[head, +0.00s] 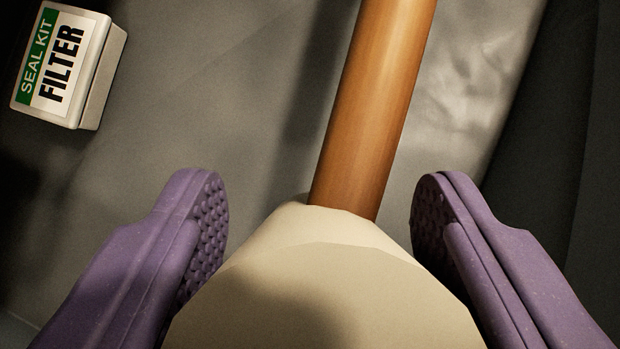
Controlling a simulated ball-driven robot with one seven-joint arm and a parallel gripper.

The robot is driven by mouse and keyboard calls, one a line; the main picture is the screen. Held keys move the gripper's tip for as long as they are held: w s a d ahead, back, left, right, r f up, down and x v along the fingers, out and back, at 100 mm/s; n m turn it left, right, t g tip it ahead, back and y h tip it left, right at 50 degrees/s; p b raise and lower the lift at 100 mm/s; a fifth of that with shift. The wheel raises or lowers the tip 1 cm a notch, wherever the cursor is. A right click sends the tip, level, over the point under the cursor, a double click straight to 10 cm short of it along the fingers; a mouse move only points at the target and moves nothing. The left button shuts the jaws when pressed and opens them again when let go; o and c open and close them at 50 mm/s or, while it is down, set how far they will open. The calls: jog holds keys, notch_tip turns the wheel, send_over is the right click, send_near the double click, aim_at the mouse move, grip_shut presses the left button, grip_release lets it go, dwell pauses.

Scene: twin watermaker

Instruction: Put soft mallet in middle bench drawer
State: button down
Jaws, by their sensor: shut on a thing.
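The soft mallet has a cream head (325,290) at the bottom centre of the head view and an orange-brown wooden handle (374,105) running up and slightly right out of the top edge. My gripper (320,198) has purple, ridged-pad fingers on the left and right of the mallet head and is shut on it. The lower part of the head is cut off by the frame. The far end of the handle is out of view. I cannot tell any bench drawer in this view.
A white box (62,65) with a green label reading "SEAL KIT FILTER" lies at the upper left, left of the handle. A grey surface (200,110) spreads behind the mallet, with a dark panel or edge (560,130) along the right. The surface between box and handle is clear.

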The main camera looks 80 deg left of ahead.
notch_tip(320, 180, down, 7)
jog(key=b, duration=0.2)
jog(key=shift+b, duration=0.4)
jog(key=shift+f, duration=0.2)
jog(key=shift+c, duration=1.4)
grip_release()
jog(key=shift+r, duration=0.3)
jog(key=p+v, duration=0.5)
jog(key=v, duration=0.6)
jog(key=shift+a+r, duration=0.2)
jog(key=shift+r, duration=0.1)
jog(key=shift+s, duration=0.1)
